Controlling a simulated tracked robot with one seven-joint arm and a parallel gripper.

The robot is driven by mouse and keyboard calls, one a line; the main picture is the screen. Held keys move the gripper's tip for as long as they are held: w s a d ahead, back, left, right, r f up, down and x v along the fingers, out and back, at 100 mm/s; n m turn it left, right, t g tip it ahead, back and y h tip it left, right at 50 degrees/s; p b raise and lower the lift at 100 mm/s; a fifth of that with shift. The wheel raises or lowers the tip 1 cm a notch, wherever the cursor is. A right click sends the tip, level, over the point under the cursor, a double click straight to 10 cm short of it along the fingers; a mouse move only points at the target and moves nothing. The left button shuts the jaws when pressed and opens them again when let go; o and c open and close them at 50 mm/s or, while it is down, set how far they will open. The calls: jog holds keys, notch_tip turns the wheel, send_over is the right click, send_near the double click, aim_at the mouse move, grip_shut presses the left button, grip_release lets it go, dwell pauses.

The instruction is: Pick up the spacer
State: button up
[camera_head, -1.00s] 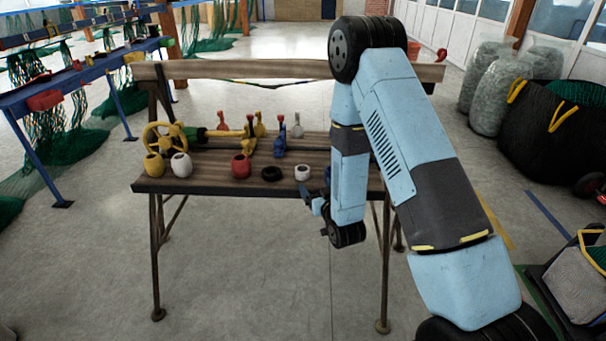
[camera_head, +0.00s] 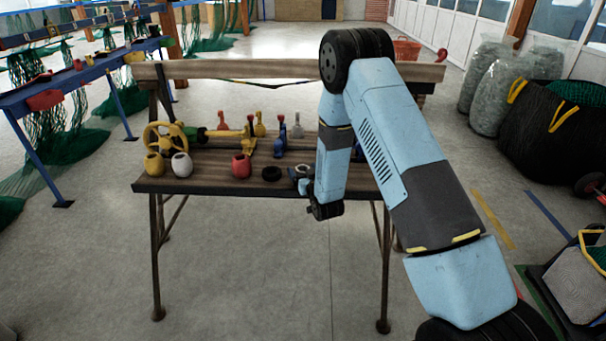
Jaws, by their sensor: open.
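A small white ring-shaped piece (camera_head: 296,171) sits at the front edge of the wooden bench (camera_head: 217,187), partly hidden by my gripper. A black ring (camera_head: 271,174) lies flat just to its left. Either could be the spacer; I cannot tell which from its look. My gripper (camera_head: 304,182) is open at the bench's front edge, right at the white ring.
Red (camera_head: 241,166), white (camera_head: 181,165) and yellow (camera_head: 154,165) rounded pieces stand left along the front edge. A yellow handwheel (camera_head: 165,136) and several upright coloured pieces stand behind. A raised beam (camera_head: 230,70) runs along the bench's back. The floor in front is clear.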

jog(key=shift+w+a, duration=0.2)
jog(key=shift+w, duration=0.3)
jog(key=shift+c, duration=0.4)
jog(key=c, duration=1)
jog(key=shift+r, duration=0.1)
jog(key=shift+r, duration=0.65)
jog(key=s+d+r, duration=0.2)
jog(key=s+r, duration=0.1)
jog(key=s, duration=0.1)
jog(key=s+d+r, duration=0.2)
jog(key=s+r, duration=0.2)
jog(key=s+d+r, duration=0.3)
jog(key=s+r, duration=0.1)
jog(key=shift+s+r, duration=0.1)
jog(key=shift+r, duration=0.15)
